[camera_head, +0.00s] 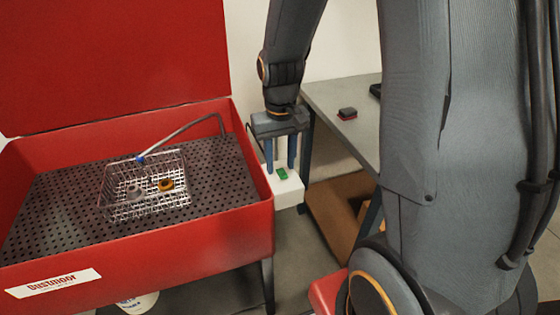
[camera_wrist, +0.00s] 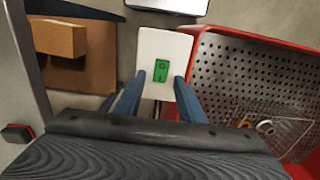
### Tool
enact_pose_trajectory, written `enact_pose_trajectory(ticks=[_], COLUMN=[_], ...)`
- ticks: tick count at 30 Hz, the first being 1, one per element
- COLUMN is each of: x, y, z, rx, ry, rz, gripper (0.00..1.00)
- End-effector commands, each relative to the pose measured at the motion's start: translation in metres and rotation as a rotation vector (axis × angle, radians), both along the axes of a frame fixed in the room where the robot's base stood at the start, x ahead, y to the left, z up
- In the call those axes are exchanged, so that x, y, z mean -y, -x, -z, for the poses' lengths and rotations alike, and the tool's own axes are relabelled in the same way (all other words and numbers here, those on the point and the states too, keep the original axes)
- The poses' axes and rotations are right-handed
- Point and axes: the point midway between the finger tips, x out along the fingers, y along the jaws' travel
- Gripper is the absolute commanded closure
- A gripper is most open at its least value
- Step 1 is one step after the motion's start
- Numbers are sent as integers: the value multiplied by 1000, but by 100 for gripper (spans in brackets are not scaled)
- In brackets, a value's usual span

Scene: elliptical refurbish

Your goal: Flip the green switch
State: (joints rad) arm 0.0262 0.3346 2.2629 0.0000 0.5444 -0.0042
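The green switch (camera_head: 282,174) sits on top of a white box (camera_head: 288,190) at the right side of the red washer. In the wrist view the green switch (camera_wrist: 161,71) shows on the white box (camera_wrist: 163,45), with two small marks on its face. My gripper (camera_head: 280,172) points down over the white box, with its two blue fingers apart and nothing between them. In the wrist view my gripper (camera_wrist: 157,85) has its fingers on either side of the switch's line. I cannot tell how far the fingertips are above the box.
The red washer (camera_head: 140,245) with raised lid stands left, holding a wire basket (camera_head: 148,203) with a grey ring and an orange ring.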

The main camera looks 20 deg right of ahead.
Motion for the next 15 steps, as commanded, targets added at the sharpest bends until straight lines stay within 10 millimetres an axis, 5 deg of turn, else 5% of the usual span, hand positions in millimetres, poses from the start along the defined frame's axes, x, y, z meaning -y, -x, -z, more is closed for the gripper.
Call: enact_pose_trajectory(ticks=[10,15], x=[0,0], y=[0,0], z=[5,5], rx=[1,0], ry=[0,0], rz=[0,0], gripper=[64,91])
